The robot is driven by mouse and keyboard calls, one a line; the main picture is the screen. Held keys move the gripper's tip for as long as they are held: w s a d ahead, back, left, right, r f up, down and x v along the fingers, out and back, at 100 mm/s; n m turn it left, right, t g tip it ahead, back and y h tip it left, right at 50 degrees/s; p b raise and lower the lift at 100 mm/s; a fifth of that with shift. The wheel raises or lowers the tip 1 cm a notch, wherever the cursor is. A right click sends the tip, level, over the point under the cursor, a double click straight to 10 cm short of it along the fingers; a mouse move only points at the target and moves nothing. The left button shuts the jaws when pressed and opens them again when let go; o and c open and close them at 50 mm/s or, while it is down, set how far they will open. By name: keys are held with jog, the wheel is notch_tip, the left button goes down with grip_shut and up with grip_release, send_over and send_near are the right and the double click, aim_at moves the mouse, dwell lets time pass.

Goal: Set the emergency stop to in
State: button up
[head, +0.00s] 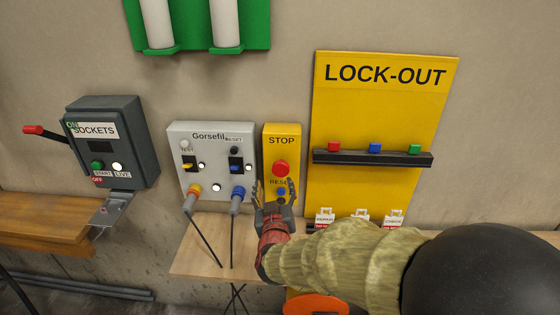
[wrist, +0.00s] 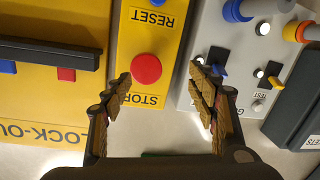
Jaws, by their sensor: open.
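The emergency stop is a red mushroom button (head: 281,168) on a narrow yellow box (head: 282,143) marked STOP, with a blue RESET button (head: 281,191) below it. In the wrist view the picture is turned over: the red button (wrist: 146,69) shows between my fingers, and the blue reset button (wrist: 159,2) is at the top edge. My gripper (head: 274,189) is open and empty in front of the lower part of the box. It also shows in the wrist view (wrist: 160,85), with its fingers spread to either side of the box. I cannot tell whether the button is pressed in.
A grey Gorsefilt panel (head: 213,135) with plugged cables stands close left of the box. A yellow lock-out board (head: 385,105) with a dark shelf (head: 372,158) is on the right. A dark sockets box (head: 118,150) with a red-handled lever is farther left. A wooden table (head: 205,262) lies below.

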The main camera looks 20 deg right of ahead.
aim_at(280, 171)
jog(key=shift+t+h, duration=0.4)
jog(key=shift+h, duration=0.5)
jog(key=x, duration=0.5)
jog(key=d+x, duration=0.1)
jog(key=x, duration=0.2)
jog(key=shift+s+d+r, duration=0.1)
jog(key=shift+s+r, duration=0.1)
jog(key=shift+r, duration=0.05)
jog(key=c, duration=0.4)
jog(key=c, duration=1.1)
grip_shut()
